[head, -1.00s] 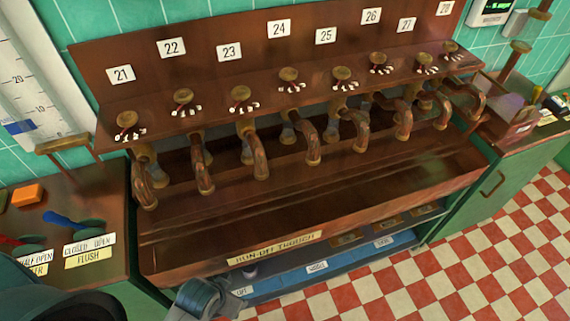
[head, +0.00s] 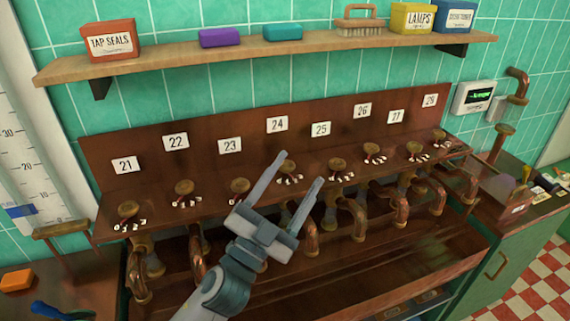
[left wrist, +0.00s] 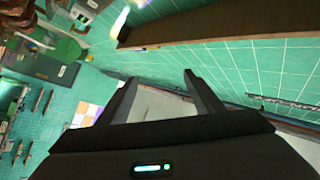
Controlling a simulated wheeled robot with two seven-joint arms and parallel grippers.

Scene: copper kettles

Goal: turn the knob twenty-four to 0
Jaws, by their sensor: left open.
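Knob twenty-four (head: 286,166) is a round brass knob with a red pointer on the brown sloping panel, below the white plate marked 24 (head: 277,124). Small white scale marks (head: 291,179) sit under it; the figure the pointer stands at is too small to tell. My left gripper (head: 299,167) is open and empty, its two grey fingers pointing up toward the panel. In the head view the knob shows between the fingertips; contact cannot be told. The left wrist view shows both dark fingers (left wrist: 160,85) spread apart, with no knob recognisable. My right gripper is not in view.
Similar knobs stand close on both sides, such as knob twenty-three (head: 239,186) and knob twenty-five (head: 337,164). Copper spouts (head: 352,215) hang below. A wooden shelf (head: 250,56) with boxes and a brush runs above the panel.

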